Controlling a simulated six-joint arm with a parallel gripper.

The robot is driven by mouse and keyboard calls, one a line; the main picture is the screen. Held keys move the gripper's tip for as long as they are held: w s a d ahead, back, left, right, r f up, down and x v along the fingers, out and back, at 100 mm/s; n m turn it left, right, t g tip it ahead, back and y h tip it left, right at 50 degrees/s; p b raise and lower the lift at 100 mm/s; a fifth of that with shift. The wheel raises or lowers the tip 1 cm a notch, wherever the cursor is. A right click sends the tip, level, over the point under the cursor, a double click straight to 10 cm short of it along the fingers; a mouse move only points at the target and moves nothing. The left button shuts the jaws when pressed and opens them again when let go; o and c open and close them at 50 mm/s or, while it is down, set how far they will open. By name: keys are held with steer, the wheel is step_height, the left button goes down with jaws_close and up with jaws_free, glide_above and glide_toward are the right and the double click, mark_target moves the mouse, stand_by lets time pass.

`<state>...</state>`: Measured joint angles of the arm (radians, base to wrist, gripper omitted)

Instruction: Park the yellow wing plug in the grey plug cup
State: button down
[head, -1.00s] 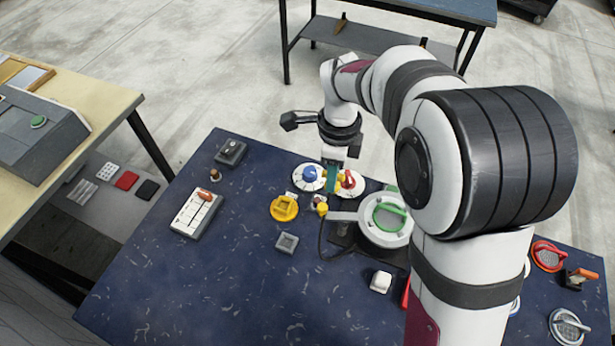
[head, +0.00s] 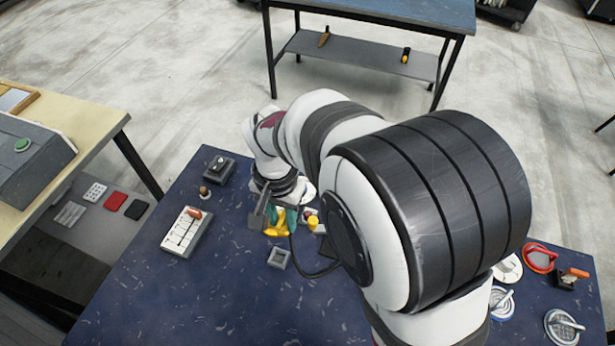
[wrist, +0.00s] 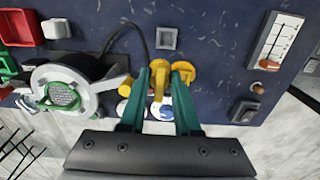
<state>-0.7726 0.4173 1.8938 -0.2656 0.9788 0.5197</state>
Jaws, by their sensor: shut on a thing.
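The yellow wing plug (wrist: 158,82) is between the teal fingers of my gripper (wrist: 161,72) in the wrist view. My gripper is shut on it. Another yellow part (wrist: 184,68) shows just beside the right finger; I cannot tell whether the plug is clear of it. The grey plug cup (wrist: 167,38) is a small square cup on the blue table, empty and a short way from the fingertips. The cup also shows in the head view (head: 279,258), nearer the camera than my gripper (head: 279,219). My wrist partly hides the plug there.
A grey slider box (head: 186,232) stands left of the cup, and a dark box (head: 219,168) lies behind it. In the wrist view, a round fixture with a green ring (wrist: 62,92) and a black cable (wrist: 128,28) lie to the left. Bare table surrounds the cup.

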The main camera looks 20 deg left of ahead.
steer(key=shift+s+a+f, duration=0.15)
steer(key=shift+s+f, duration=0.25)
steer(key=shift+f, duration=0.7)
steer(key=shift+s+a+f, duration=0.15)
steer(key=shift+s+f, duration=0.3)
steer(key=shift+f, duration=0.7)
steer(key=shift+s+a+f, duration=0.15)
steer(key=shift+s+f, duration=0.25)
steer(key=shift+f, duration=0.7)
steer(key=shift+f, duration=0.1)
steer(key=shift+f, duration=0.5)
steer(key=shift+f, duration=0.2)
steer(key=shift+f, duration=0.25)
steer(key=shift+f, duration=0.45)
